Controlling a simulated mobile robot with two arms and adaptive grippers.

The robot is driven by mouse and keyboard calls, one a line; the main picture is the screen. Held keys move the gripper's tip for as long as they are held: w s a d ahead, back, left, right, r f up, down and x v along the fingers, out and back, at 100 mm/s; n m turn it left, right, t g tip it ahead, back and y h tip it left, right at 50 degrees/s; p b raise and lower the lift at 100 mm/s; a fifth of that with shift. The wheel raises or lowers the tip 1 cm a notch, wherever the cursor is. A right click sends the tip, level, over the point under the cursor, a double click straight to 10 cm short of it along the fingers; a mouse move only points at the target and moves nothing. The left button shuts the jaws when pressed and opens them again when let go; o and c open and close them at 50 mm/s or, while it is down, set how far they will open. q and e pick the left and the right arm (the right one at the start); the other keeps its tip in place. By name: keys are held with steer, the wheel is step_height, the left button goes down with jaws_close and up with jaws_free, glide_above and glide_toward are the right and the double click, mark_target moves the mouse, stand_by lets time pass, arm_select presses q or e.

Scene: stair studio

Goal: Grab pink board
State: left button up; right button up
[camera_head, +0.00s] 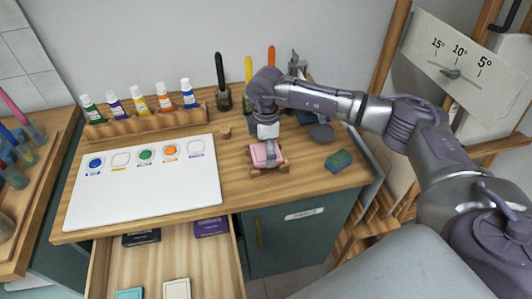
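The pink board (262,158) is a small pink block near the front edge of the wooden desktop, in a small wooden holder (284,169). My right gripper (269,150) comes in from the right and points down over the pink board. Its fingers are at the board and hide part of it. They are too small to show whether they are closed on it. My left gripper is not in view.
A white palette board (140,205) with paint wells lies left on the desktop. Paint tubes stand in a wooden rack (150,125) behind it. A green sponge (338,161) and a dark stone-like object (321,132) lie right. An open drawer (160,262) holds several small blocks.

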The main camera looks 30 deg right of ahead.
steer(key=c, duration=1)
steer(key=shift+o, duration=0.2)
steer(key=shift+r, duration=0.1)
